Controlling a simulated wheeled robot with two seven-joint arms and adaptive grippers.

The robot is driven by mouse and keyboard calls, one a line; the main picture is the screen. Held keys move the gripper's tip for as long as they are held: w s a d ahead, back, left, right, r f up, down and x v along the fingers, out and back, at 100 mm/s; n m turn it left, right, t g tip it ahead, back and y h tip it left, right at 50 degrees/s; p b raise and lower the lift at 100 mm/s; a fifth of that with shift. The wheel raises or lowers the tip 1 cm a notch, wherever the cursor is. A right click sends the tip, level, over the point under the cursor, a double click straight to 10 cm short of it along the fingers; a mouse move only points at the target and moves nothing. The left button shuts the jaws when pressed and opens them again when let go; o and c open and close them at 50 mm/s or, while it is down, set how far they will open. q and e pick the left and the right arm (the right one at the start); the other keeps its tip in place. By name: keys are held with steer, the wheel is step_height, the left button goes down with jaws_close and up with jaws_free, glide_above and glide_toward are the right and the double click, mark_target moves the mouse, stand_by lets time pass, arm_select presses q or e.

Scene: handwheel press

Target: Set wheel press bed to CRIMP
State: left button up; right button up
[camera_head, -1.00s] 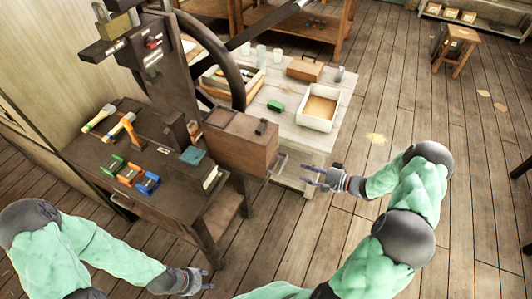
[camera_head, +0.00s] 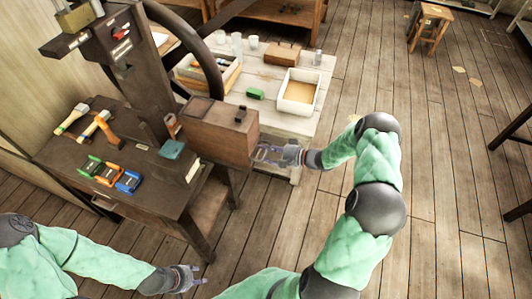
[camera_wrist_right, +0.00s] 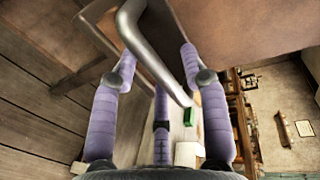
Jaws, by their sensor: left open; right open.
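The press (camera_head: 148,75) is a dark upright column on a dark wooden bench (camera_head: 130,205), with a large dark handwheel (camera_head: 212,60) behind it. A brown box-like block (camera_head: 222,135) sticks out at its right. My right gripper (camera_head: 262,153) is open at the block's right side. In the right wrist view, a bent grey metal bar (camera_wrist_right: 152,60) runs between the spread fingers of the right gripper (camera_wrist_right: 158,60); I cannot tell whether they touch it. My left gripper (camera_head: 198,278) is open and empty below the bench front. I cannot read a CRIMP marking.
Green, orange and blue blocks (camera_head: 108,174) and wooden-handled tools (camera_head: 85,122) lie on the bench. A pale table (camera_head: 262,85) behind holds a white tray (camera_head: 298,92), a green block (camera_head: 255,94) and cups.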

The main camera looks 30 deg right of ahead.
steer(key=shift+w, duration=0.1)
jaws_close()
steer(key=shift+a, duration=0.1)
